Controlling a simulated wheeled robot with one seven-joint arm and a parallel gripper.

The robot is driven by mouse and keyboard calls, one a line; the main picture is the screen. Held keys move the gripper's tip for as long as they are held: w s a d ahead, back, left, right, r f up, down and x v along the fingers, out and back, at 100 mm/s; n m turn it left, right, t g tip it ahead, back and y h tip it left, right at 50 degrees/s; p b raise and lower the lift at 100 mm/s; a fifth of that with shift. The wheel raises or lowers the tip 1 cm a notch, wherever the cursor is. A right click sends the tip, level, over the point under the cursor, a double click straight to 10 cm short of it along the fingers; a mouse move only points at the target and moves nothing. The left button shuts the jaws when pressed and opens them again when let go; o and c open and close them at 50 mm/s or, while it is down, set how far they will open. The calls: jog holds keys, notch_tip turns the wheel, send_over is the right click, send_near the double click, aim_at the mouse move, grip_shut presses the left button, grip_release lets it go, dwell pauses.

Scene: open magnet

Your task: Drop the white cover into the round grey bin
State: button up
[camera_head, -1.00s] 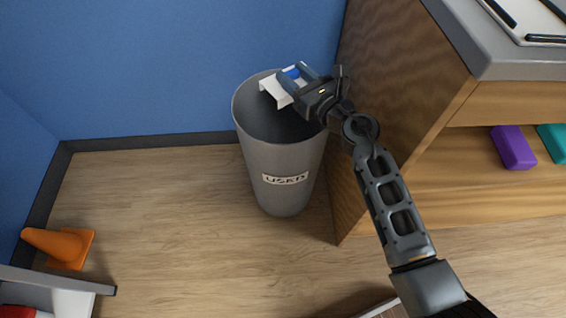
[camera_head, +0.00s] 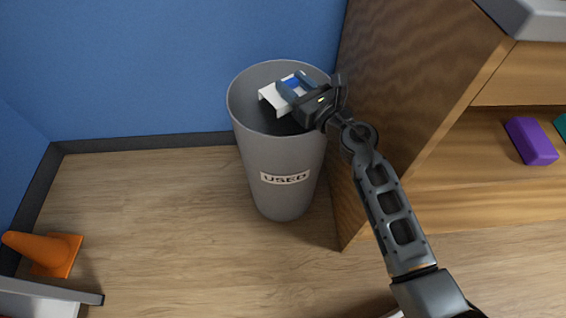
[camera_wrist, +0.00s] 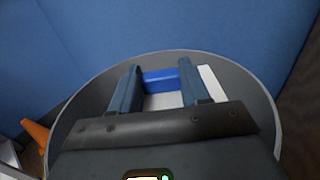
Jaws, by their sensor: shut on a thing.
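The round grey bin (camera_head: 285,190) stands on the floor against the wooden cabinet, with a "USED" label on its front. My gripper (camera_head: 292,88) is over the bin's mouth and shut on the white cover (camera_head: 271,97), which has a blue part between the fingers. In the wrist view the cover (camera_wrist: 210,84) shows beyond and between my gripper's fingers (camera_wrist: 158,85), with the bin's rim (camera_wrist: 262,88) curving around them. The part of the cover behind the fingers is hidden, and I cannot tell its exact height against the rim.
The wooden cabinet (camera_head: 420,110) rises close on the right of the bin, with a purple box (camera_head: 531,141) on its shelf. The blue wall (camera_head: 170,70) is behind. An orange cone (camera_head: 45,252) lies at the left. The floor between cone and bin is clear.

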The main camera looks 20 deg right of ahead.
jog(key=o, duration=1.1)
jog(key=shift+r, duration=0.15)
